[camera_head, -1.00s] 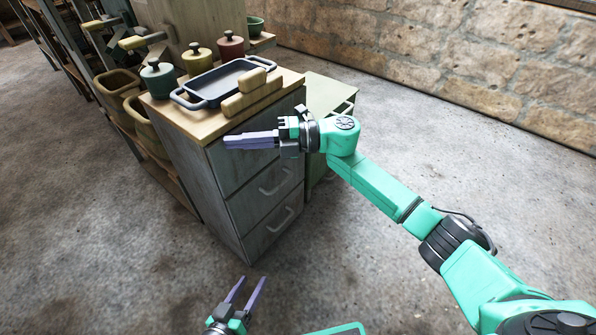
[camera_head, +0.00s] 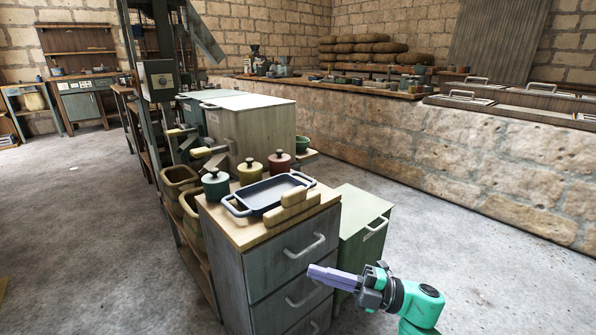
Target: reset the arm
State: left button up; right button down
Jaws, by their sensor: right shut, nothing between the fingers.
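My right gripper (camera_head: 328,276) is at the lower right of the head view, with its purple fingers shut and nothing between them. It is in front of the grey drawer cabinet (camera_head: 262,283), and its fingertips overlap the drawer fronts in the picture. I cannot tell whether they touch. Part of my teal right arm (camera_head: 420,307) shows at the bottom edge. My left gripper is out of the picture.
Floor at the right is clear.

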jog(key=s+f+m+t+h+p, duration=0.1)
jog(key=s+f+m+t+h, duration=0.2)
jog(key=s+f+m+h, duration=0.55)
jog(key=s+f+m+t+h+p, duration=0.1)
jog(key=s+f+m+t+h, duration=0.25)
jog(key=s+f+m, duration=1)
pick_arm(q)
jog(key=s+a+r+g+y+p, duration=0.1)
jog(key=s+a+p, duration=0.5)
jog(key=p, duration=0.6)
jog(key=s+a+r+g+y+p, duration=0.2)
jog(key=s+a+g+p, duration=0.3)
jog(key=p, duration=0.7)
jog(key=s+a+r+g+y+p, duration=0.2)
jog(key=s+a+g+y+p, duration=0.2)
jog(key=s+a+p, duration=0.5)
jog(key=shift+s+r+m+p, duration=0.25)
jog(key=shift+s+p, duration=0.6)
jog(key=shift+p, duration=0.75)
pick_arm(e)
jog(key=s+d+r+m+g+h, duration=0.2)
jog(key=s+d+m+g+h, duration=0.4)
jog(key=s+d+g, duration=0.4)
jog(key=shift+s+d+h, duration=0.8)
jog(key=shift+s+d, duration=2.4)
jog(key=shift+d, duration=1.9)
